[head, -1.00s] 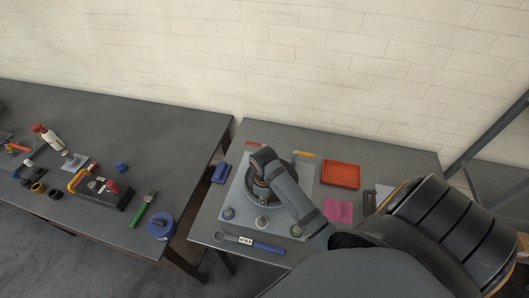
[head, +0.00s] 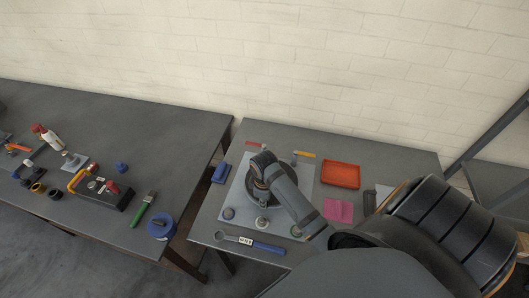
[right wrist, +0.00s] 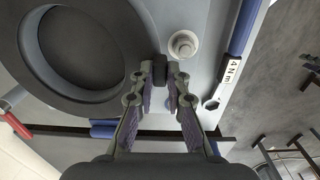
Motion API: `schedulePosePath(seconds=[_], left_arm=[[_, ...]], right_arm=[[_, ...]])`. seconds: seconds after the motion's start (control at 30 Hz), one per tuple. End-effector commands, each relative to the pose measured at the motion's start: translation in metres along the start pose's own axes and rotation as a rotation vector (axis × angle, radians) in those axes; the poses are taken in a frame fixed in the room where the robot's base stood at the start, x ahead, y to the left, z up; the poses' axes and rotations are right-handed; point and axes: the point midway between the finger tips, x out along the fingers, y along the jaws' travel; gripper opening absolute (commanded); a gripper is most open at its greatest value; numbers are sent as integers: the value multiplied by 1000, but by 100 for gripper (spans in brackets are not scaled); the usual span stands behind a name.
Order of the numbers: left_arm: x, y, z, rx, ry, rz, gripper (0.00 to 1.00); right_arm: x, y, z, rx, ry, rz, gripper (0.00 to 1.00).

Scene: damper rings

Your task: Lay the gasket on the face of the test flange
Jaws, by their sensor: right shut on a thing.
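The gasket looks like a wide flat dark ring with a dark tab (right wrist: 160,68) at its edge. In the right wrist view my right gripper (right wrist: 161,84) is shut on this tab. The ring lies over the test flange on a light grey plate (head: 238,201); in the head view my right arm covers most of both. The flange may be the blue-grey round rim (right wrist: 32,58) inside the ring. I cannot tell whether the gasket touches the flange face or is just above it. My left gripper is in neither view.
A gap separates the left table (head: 110,120).

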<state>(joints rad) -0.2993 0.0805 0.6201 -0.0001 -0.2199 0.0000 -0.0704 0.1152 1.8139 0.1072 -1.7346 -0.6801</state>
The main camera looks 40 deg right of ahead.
Motion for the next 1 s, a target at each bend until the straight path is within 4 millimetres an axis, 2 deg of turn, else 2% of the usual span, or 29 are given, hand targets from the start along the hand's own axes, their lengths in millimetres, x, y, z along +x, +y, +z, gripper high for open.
schedulePosePath(seconds=[0.27, 0.3, 0.5, 0.9, 1.0], left_arm=[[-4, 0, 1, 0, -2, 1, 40], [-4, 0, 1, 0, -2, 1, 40], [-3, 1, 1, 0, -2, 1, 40], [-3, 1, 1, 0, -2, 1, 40], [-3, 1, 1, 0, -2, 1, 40]], right_arm=[[3, 0, 0, 0, 0, 0, 0], [4, 0, 0, 0, 0, 0, 16], [4, 0, 0, 0, 0, 0, 41], [4, 0, 0, 0, 0, 0, 41], [4, 0, 0, 0, 0, 0, 29]])
